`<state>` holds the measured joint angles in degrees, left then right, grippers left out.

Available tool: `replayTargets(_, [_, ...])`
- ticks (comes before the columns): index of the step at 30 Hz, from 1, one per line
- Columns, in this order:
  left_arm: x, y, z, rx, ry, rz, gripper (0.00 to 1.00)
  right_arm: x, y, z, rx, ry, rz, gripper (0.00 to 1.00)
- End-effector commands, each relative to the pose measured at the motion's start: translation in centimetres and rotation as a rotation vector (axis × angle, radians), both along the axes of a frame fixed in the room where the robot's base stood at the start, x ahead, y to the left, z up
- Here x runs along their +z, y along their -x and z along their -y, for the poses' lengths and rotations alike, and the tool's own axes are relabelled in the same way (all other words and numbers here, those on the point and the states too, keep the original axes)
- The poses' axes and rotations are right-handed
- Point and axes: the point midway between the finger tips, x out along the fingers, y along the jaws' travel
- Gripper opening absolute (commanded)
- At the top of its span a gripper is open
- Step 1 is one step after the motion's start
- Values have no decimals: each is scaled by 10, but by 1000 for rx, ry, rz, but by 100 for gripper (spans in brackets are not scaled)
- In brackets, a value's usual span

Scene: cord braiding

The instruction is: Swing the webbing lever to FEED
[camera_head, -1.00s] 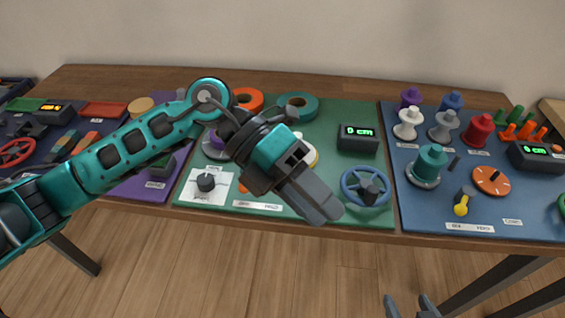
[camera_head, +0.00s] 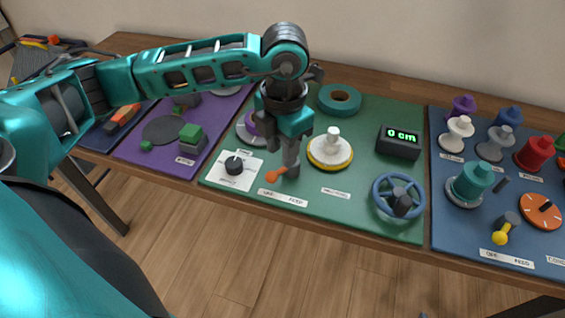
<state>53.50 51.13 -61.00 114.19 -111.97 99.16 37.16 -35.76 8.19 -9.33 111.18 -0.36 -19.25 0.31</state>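A small lever with an orange handle (camera_head: 272,176) sits near the front of the green mat (camera_head: 345,210). Its handle points left and forward, toward the OFF end of a white label (camera_head: 283,197) that reads OFF at left and FEED at right. My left gripper (camera_head: 291,172) points down just right of the handle, with its fingertips at or over the lever's pivot, which they hide. I cannot tell whether it touches the lever or how far its fingers are apart. Only a grey tip of what may be my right gripper (camera_head: 423,315) shows at the bottom edge.
On the green mat stand a black dial (camera_head: 234,165), a yellow-rimmed disc (camera_head: 330,151), a blue handwheel (camera_head: 398,197), a teal roll (camera_head: 339,99) and a display reading 0 cm (camera_head: 398,142). A yellow-knobbed lever (camera_head: 501,237) is on the blue mat.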

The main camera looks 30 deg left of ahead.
Motion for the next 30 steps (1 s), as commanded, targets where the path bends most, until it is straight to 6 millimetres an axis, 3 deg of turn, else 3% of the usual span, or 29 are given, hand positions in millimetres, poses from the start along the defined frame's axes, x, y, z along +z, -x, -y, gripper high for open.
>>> replayTargets(3, [-23, 1, -1, 1, 1, -4, 37, -2, 0, 0, 0, 0, -1, 65])
replayTargets(9, [-45, 0, -1, 0, 2, -2, 37, -3, 1, 0, 1, 0, -1, 65])
replayTargets(20, [-51, -1, -1, 0, 2, 0, 37, -3, 1, 0, 1, 0, -1, 65])
replayTargets(30, [-50, -1, -1, 0, 2, 0, 6, -3, 1, 0, 0, 0, -2, 65])
